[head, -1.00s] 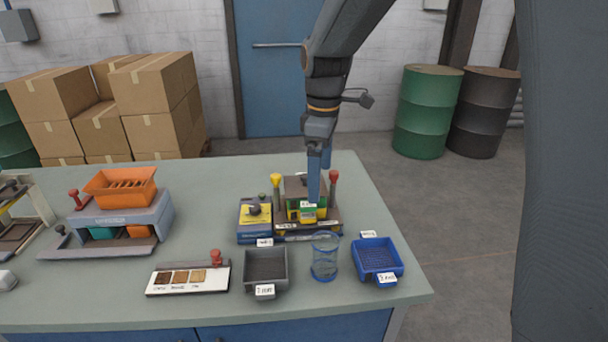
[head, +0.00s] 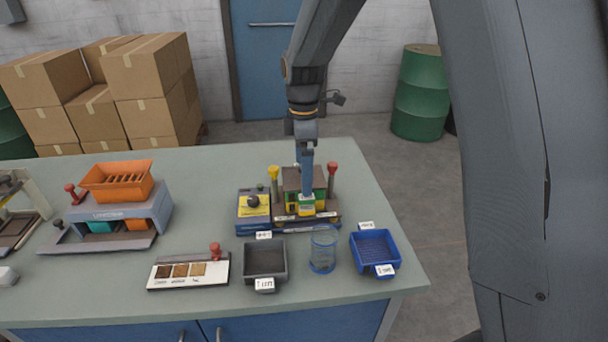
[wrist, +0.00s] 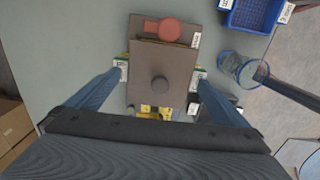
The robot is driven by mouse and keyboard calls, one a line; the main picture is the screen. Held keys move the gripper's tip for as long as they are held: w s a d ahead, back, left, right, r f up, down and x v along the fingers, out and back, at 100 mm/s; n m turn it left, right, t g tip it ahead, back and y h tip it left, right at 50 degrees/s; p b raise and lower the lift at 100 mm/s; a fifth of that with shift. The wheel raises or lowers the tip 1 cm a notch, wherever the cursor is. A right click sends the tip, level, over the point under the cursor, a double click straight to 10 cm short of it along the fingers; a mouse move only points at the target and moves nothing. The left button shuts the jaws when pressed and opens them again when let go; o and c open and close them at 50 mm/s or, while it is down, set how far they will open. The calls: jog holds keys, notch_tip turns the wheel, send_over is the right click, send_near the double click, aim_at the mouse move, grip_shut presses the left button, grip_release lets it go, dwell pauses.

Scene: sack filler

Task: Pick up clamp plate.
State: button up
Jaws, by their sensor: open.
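My gripper (wrist: 160,76) is open, one finger on each side of the plate. The fingertips are beside green and yellow blocks with white labels. I cannot tell whether they touch. In the head view my gripper (head: 306,190) hides part of the fixture, and its far finger is hidden.
A red knob (head: 332,168) and a yellow knob (head: 273,172) stand beside the fixture. A blue box with a yellow top (head: 254,205) adjoins it on the left. A clear cup (head: 323,250), blue tray (head: 375,250) and grey tray (head: 265,260) stand in front.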

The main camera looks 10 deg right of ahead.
jog(key=shift+f, duration=0.1)
jog(key=c, duration=1.1)
jog(key=shift+c, duration=1.3)
